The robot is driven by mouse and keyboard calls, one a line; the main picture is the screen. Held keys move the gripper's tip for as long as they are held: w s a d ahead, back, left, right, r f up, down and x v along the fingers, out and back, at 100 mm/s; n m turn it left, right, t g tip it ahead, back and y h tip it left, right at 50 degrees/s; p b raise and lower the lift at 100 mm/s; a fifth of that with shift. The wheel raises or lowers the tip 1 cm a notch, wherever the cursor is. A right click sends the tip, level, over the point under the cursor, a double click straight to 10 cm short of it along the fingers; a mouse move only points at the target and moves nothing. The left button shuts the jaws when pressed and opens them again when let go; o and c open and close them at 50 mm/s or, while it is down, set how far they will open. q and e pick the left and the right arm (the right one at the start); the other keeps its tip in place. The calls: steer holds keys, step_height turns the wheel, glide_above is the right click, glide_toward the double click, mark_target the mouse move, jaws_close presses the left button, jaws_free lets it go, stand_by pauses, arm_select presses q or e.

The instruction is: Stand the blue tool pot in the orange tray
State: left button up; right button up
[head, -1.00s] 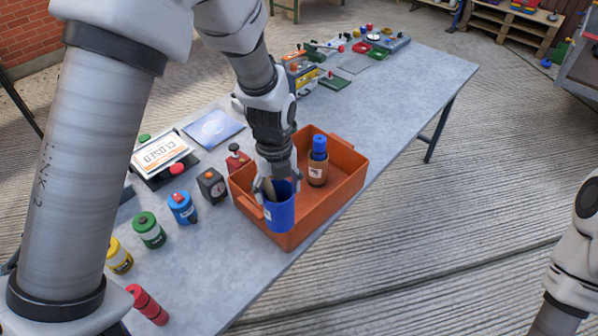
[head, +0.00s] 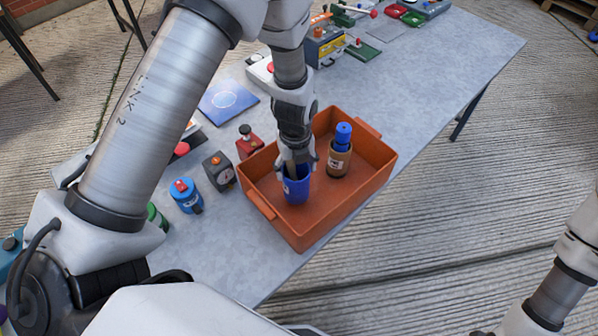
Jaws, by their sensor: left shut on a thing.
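The blue tool pot (head: 297,190) is inside the orange tray (head: 325,219), in its left part, and looks upright. My left gripper (head: 296,167) is shut on the pot's rim from above. Whether the pot's base touches the tray floor I cannot tell. A brown bottle with a blue cap (head: 339,159) stands in the tray to the right of the pot, apart from it. My right arm shows at the lower right edge, but its gripper is out of the picture.
Left of the tray are a red object with a black knob (head: 249,142), a grey gauge box (head: 219,171) and a blue canister (head: 186,195). A blue sheet (head: 228,102) lies behind. The grey table (head: 428,92) is clear to the right of the tray.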

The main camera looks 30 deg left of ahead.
mark_target(296, 179)
arm_select(q)
step_height(296, 179, down, 3)
steer(key=shift+p, duration=0.4)
steer(key=shift+f, duration=0.3)
steer(key=shift+r, duration=0.1)
steer(key=shift+f+b, duration=0.2)
steer(key=shift+b, duration=0.1)
steer(key=o, duration=1.8)
